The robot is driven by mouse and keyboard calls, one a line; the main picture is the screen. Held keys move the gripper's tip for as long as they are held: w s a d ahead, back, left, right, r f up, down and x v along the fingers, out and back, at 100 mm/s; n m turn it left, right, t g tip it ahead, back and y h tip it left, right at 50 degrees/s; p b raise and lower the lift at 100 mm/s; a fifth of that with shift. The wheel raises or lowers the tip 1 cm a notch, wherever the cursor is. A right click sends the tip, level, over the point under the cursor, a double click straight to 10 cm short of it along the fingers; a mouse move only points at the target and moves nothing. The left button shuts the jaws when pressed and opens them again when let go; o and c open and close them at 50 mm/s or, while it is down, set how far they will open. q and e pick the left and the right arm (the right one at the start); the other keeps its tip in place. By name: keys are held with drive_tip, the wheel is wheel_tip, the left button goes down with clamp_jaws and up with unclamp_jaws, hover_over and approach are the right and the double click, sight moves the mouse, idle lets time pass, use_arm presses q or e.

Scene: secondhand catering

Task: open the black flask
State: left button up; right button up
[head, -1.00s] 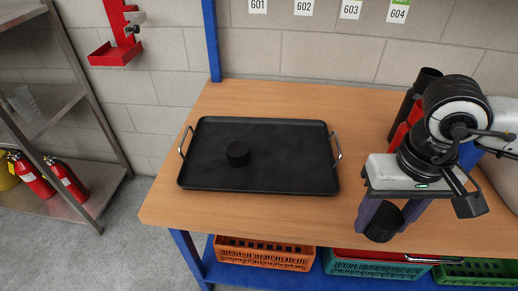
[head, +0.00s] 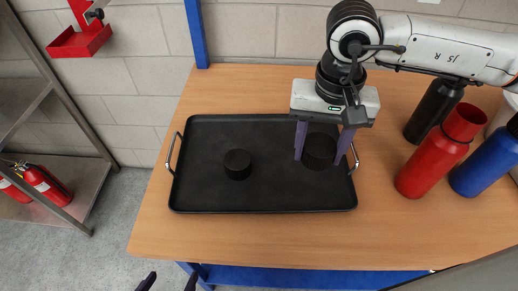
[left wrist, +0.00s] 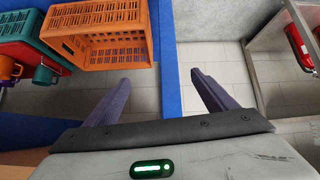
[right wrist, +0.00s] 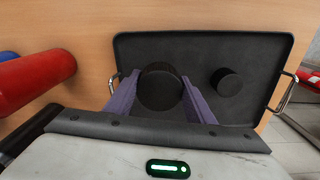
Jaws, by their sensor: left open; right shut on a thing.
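The black flask (head: 435,110) stands at the back right of the table; my right arm passes close to its top. In the head view, my right gripper (head: 321,158) is shut on a black cup (head: 319,150) over the right part of the black tray (head: 270,190). The cup also shows between the fingers in the right wrist view (right wrist: 160,88). I cannot tell whether it touches the tray. A short black stopper (head: 237,164) lies on the tray, left of the cup. My left gripper (head: 169,283) is open and empty, low in front of the table.
A red flask (head: 438,150) and a blue flask (head: 488,160) stand right of the tray. The tray has metal handles (head: 171,152). Orange crate (left wrist: 100,35) and other crates sit below the table. The table's front strip is clear.

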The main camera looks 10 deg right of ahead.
drive_tip(key=w+a+m, duration=0.3)
drive_tip(key=w+m, duration=0.2)
drive_tip(key=m, duration=1.5)
hover_over(273, 160)
wheel_tip(273, 160, down, 6)
drive_tip(key=shift+f+p, duration=0.1)
drive_tip(key=shift+p, duration=0.3)
wheel_tip(273, 160, down, 4)
drive_tip(key=shift+f, duration=0.2)
use_arm(q)
drive_tip(key=shift+s+r, duration=0.25)
drive_tip(key=shift+s, duration=0.75)
use_arm(e)
drive_tip(key=shift+w, duration=0.1)
drive_tip(key=shift+f, duration=0.1)
drive_tip(key=shift+f, duration=0.25)
drive_tip(key=o, duration=1.2)
use_arm(q)
drive_tip(key=shift+f, duration=0.3)
